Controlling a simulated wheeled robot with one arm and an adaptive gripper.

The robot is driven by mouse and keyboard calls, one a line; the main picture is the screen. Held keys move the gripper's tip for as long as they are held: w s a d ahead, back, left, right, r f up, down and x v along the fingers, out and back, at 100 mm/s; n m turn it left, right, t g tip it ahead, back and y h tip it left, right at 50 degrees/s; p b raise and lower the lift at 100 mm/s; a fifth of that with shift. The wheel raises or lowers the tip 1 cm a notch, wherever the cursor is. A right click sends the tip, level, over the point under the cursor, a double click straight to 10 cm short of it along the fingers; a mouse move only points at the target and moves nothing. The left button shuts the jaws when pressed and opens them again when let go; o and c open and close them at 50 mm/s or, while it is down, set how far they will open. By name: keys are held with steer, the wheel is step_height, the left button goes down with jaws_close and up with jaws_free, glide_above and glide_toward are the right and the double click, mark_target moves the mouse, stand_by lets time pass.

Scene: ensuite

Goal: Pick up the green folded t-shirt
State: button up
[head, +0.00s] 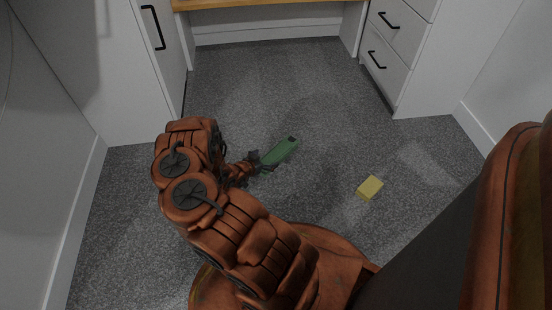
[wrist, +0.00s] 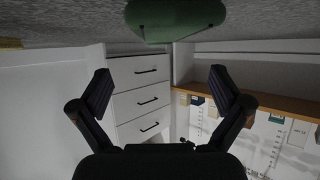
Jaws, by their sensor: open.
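The green folded t-shirt (head: 280,152) lies on the grey carpet in the middle of the head view, just beyond my gripper (head: 256,161). It looks like a flat green oblong with a dark patch at its far end. In the wrist view, the green t-shirt (wrist: 176,14) is cut off by the top edge. My gripper (wrist: 160,76) is open there, its two dark fingers spread wide with nothing between them. The t-shirt lies past the fingertips in that view. In the head view, my arm and gripper cover the ground around its near end.
A yellow block (head: 370,187) lies on the carpet to the right. White drawers (head: 390,50) stand at the back right, and a white cabinet (head: 145,75) with a black handle at the back left. A wooden desktop (head: 260,3) spans between them. The carpet around the t-shirt is clear.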

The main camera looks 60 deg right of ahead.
mark_target(277, 152)
steer(key=shift+b+x, duration=0.3)
steer(key=shift+x, duration=0.5)
steer(key=shift+w+f+b+x, duration=0.15)
steer(key=shift+b+x, duration=0.7)
steer(key=shift+x, duration=0.5)
steer(key=shift+w+f+b+x, duration=0.15)
steer(key=shift+b+x, duration=0.65)
steer(key=shift+x, duration=0.55)
steer(key=shift+s+d+f, duration=0.1)
steer(key=shift+d, duration=0.15)
steer(key=c, duration=1.3)
steer(key=shift+o, duration=0.2)
step_height(277, 152, up, 4)
steer(key=p, duration=0.3)
steer(key=s+a+p, duration=0.1)
steer(key=s+a, duration=0.2)
steer(key=a, duration=0.1)
steer(key=s+a+p, duration=0.2)
steer(key=s+a, duration=0.1)
steer(key=a, duration=0.1)
steer(key=s+a+r+p, duration=0.1)
steer(key=s+a+p, duration=0.1)
steer(key=s+a, duration=0.1)
steer(key=shift+s+a, duration=0.35)
steer(key=shift+a, duration=0.5)
